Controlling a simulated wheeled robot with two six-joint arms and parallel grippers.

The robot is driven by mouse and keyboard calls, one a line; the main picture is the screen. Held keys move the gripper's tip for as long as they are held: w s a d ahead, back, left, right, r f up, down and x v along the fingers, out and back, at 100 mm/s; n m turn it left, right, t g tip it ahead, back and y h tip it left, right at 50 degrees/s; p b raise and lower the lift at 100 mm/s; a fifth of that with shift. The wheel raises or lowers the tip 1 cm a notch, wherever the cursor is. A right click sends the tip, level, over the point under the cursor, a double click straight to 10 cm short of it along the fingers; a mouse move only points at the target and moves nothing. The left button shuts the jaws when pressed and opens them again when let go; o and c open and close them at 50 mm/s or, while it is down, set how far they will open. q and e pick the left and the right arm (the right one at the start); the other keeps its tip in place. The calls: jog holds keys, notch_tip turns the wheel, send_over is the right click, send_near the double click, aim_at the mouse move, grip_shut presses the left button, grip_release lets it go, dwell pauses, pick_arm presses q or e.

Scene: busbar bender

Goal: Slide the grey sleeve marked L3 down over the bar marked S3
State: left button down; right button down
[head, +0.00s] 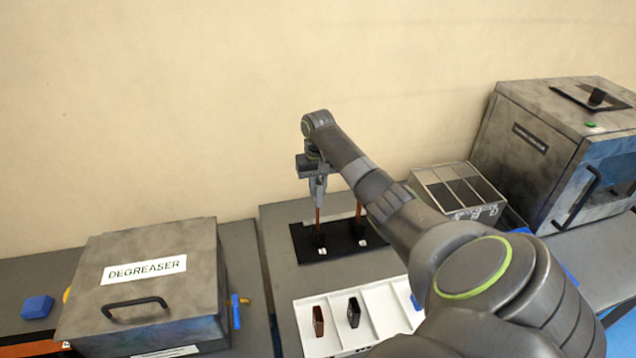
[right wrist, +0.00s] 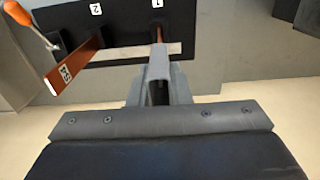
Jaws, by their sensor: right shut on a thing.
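My right gripper (head: 318,188) is above the black stand (head: 340,260) and is shut on a grey sleeve (right wrist: 158,64). The sleeve is upright, in line with the copper bar (head: 319,218) at slot 1. That bar's lower part (right wrist: 160,34) shows between sleeve and stand. The sleeve seems to be around the bar's upper part; how far is hidden. Any mark on the sleeve or this bar is hidden. My left gripper is not in view.
A white tray (head: 340,350) in front holds a brown piece (head: 318,320) and a black piece (head: 353,312). A degreaser box (head: 150,285) stands left. A divided metal bin (head: 457,190) and a grey cabinet (head: 530,150) stand right. My right arm crosses over the stand.

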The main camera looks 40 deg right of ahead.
jog(key=c, duration=0.8)
grip_release()
jog(key=shift+o, duration=0.2)
jog(key=shift+r+p, duration=0.9)
jog(key=shift+r, duration=3.15)
